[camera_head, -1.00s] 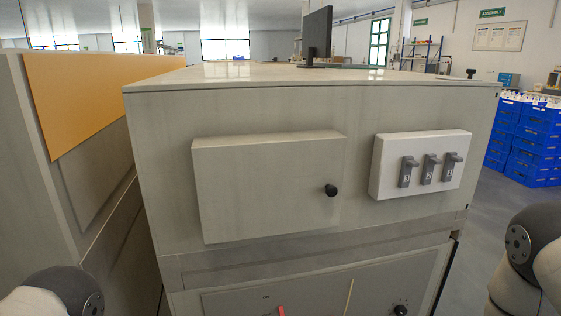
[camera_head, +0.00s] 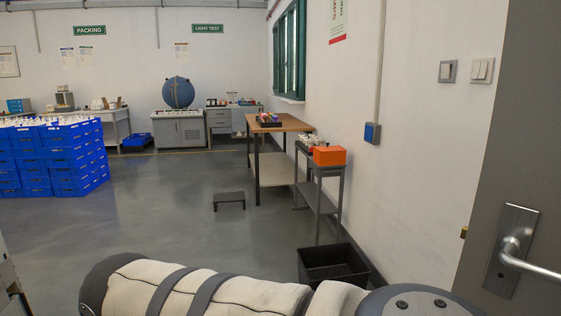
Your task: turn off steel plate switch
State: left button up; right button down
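A small switch with a grey, steel-looking plate (camera_head: 447,71) is on the white wall at the upper right of the head view. It is too small to tell which way its rocker is tipped. A white double-rocker switch (camera_head: 482,70) is just right of it. A blue box-like switch or socket (camera_head: 372,133) is lower on the wall to the left. Neither gripper is in view; only a pale arm of mine crosses the bottom, apart from the switches.
A grey door with a lever handle (camera_head: 515,252) stands close at the right. A black bin (camera_head: 333,266), a narrow shelf rack with an orange box (camera_head: 329,155) and a wooden-topped table (camera_head: 278,124) line the wall. A low stool (camera_head: 229,198) is on otherwise open floor. Blue crates (camera_head: 60,158) are stacked left.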

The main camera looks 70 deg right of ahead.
aim_at(445, 68)
jog(key=z, duration=0.45)
jog(key=k+z, duration=0.1)
jog(key=z, duration=0.85)
jog(key=k+z, duration=0.1)
jog(key=z, duration=1.3)
jog(key=i+j+z, duration=0.1)
jog(key=z, duration=0.4)
jog(key=j+z, duration=0.15)
jog(key=z, duration=0.35)
jog(key=j+z, duration=0.1)
jog(key=z, duration=0.4)
jog(key=j+z, duration=0.1)
jog(key=z, duration=0.4)
